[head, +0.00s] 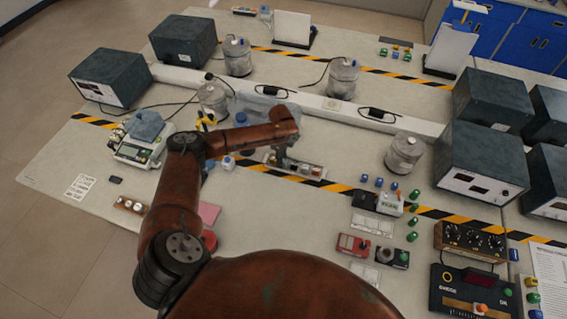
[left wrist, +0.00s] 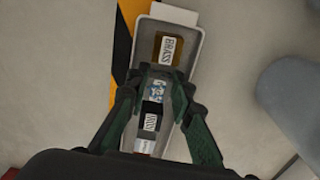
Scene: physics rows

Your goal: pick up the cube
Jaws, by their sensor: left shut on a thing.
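A narrow light tray (head: 318,173) holds a row of small labelled cubes on the bench, right of centre-left in the head view. In the left wrist view the tray (left wrist: 196,55) runs up the picture. A brown cube with a BRASS label (left wrist: 166,48) lies beyond my fingertips. A grey cube with a bluish-white label (left wrist: 157,88) is between the fingertips of my left gripper (left wrist: 159,82), which is shut on it. A black cube with a white label (left wrist: 150,118) is nearer the wrist. In the head view my left gripper (head: 283,157) is over the tray, and its fingertips are small there.
A yellow-black striped tape (head: 340,188) runs beside the tray. A steel canister (head: 404,153) stands to the right and a scale (head: 140,150) to the left. A blue-capped bottle (head: 241,120) stands close to my left forearm. Dark instrument boxes (head: 482,160) fill the right side.

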